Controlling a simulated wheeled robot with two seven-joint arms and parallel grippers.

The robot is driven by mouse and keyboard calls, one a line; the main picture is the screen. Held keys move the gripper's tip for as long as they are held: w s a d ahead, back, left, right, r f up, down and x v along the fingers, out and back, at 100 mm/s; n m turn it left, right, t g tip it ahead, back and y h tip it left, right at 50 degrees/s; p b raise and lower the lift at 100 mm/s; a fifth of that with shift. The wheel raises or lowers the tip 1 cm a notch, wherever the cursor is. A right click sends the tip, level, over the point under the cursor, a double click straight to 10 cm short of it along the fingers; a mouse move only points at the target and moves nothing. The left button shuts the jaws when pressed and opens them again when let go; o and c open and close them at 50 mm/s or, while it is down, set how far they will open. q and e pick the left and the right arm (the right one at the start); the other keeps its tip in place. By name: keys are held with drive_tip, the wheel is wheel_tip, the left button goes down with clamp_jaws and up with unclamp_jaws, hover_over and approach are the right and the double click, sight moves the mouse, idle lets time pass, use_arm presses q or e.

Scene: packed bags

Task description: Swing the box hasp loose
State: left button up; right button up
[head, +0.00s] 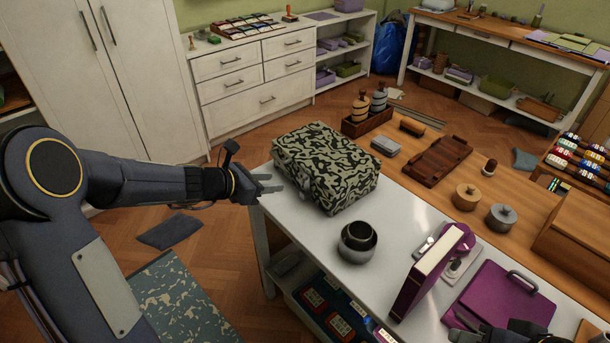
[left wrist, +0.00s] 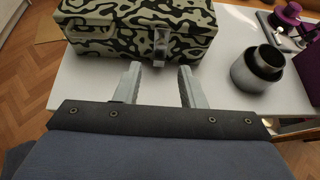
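The box (head: 335,160) has a black and pale-green camouflage pattern and sits shut on the white tabletop near its left end. In the left wrist view the box (left wrist: 105,20) fills the top, and a grey metal hasp (left wrist: 160,46) hangs down its front face. A handle shows on the front, left of the hasp. My left gripper (head: 271,184) is at the table's left edge, beside the box. In the left wrist view its two fingers (left wrist: 158,74) are apart and empty, just short of the hasp. Part of my right gripper (head: 488,332) shows at the bottom edge; its fingers are unclear.
Further right are an upright purple book (head: 420,275) and a purple board (head: 500,298). Behind the box are a grey case (head: 386,146) and a wooden rack (head: 437,160).

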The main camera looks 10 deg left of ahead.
sight(300, 181)
use_arm(q)
drive_tip(key=b+x, duration=0.2)
drive_tip(key=x, duration=0.6)
drive_tip(key=shift+s+d+b, duration=0.1)
drive_tip(key=shift+s+b, duration=0.05)
drive_tip(key=shift+b, duration=0.25)
drive_tip(key=shift+w+d+f, duration=0.25)
drive_tip(key=shift+w+d, duration=0.15)
drive_tip(key=shift+w, duration=0.05)
drive_tip(key=shift+c, duration=0.4)
